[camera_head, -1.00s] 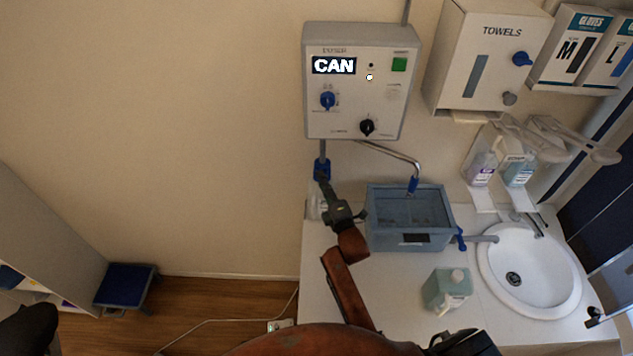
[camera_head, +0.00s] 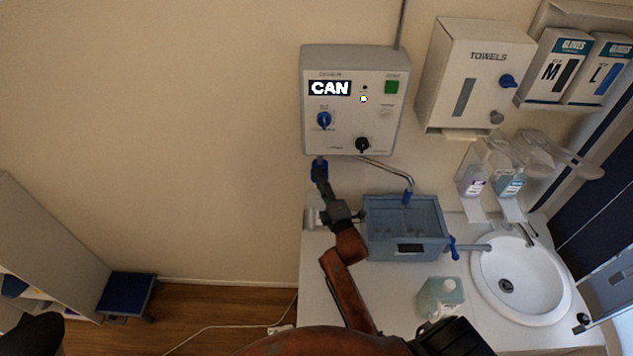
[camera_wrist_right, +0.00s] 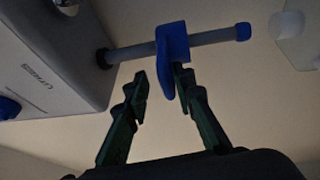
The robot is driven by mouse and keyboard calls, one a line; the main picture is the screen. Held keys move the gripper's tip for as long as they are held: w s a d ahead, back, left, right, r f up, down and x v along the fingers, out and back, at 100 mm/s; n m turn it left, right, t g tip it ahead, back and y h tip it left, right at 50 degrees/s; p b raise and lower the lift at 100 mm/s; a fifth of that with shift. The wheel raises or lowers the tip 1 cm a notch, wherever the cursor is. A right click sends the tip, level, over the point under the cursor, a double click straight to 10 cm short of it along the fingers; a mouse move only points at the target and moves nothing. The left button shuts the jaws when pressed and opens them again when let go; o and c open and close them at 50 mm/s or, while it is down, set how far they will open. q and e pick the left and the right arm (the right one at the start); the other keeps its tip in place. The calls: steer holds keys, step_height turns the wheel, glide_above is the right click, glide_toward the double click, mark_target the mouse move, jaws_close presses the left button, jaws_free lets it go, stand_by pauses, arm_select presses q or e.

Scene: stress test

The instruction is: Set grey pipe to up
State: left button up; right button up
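A grey pipe (camera_wrist_right: 205,38) with a blue end cap and a blue clamp-like lever (camera_wrist_right: 168,72) sticks out of the underside of the grey doser box (camera_head: 352,100). In the head view its blue part (camera_head: 319,168) shows just under the box's left side. My right gripper (camera_wrist_right: 160,76) is open, with its fingers on either side of the blue lever. The right-hand finger is close to the lever or touching it; a gap shows on the left. The gripper also shows in the head view (camera_head: 322,182), partly covering the pipe. My left gripper is not in view.
A curved metal spout (camera_head: 388,168) runs from the box to a blue-grey tub (camera_head: 408,249) on the white counter. A bottle (camera_head: 440,296), a sink (camera_head: 522,282) and a towel dispenser (camera_head: 478,75) are to the right. The wall left of the box is bare.

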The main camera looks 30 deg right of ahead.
steer(key=shift+o, duration=0.4)
steer(key=shift+w+a+f, duration=0.1)
steer(key=shift+a, duration=0.05)
steer(key=shift+s+f, duration=0.15)
steer(key=shift+s, duration=0.15)
steer(key=s+a+f, duration=0.1)
steer(key=s, duration=1)
steer(key=shift+s+a, duration=0.15)
steer(key=shift+a, duration=0.2)
